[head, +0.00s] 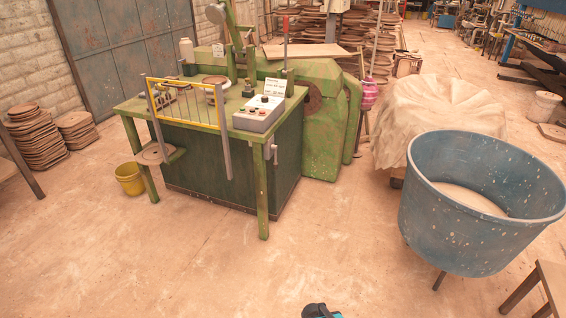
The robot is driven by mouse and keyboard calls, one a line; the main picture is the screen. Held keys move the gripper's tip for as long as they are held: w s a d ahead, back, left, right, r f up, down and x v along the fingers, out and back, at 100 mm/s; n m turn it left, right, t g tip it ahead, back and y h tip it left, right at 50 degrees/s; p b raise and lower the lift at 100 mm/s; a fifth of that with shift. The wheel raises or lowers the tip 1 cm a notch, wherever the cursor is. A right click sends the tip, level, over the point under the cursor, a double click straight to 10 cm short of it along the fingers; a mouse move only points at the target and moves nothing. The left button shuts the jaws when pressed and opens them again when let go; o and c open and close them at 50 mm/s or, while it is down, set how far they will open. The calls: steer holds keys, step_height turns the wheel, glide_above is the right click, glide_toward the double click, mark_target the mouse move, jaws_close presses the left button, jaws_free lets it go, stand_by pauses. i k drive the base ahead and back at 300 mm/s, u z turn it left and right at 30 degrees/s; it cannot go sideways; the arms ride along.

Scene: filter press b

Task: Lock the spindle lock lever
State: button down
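The green filter press (330,125) stands left of centre, well ahead of me, with its green work table (130,105) in front. I cannot tell for certain which part is the spindle lock lever. An upright rod with a red top (285,22) rises at the back of the table, beside the machine body. A small metal handle (275,153) shows at the table's right front corner. Their lock positions are too small to tell. A small dark and teal part of my arm shows at the bottom edge. My gripper is not in view.
A grey control box (259,113) and a yellow guard grille (185,105) sit at the table front. A yellow bucket (130,179) stands at left. A blue tub (480,225) and a covered heap (435,110) stand at right. The floor ahead is clear.

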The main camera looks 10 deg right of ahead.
mark_target(274, 147)
steer(key=u, duration=0.5)
steer(key=i, duration=1.05)
steer(key=u, duration=0.4)
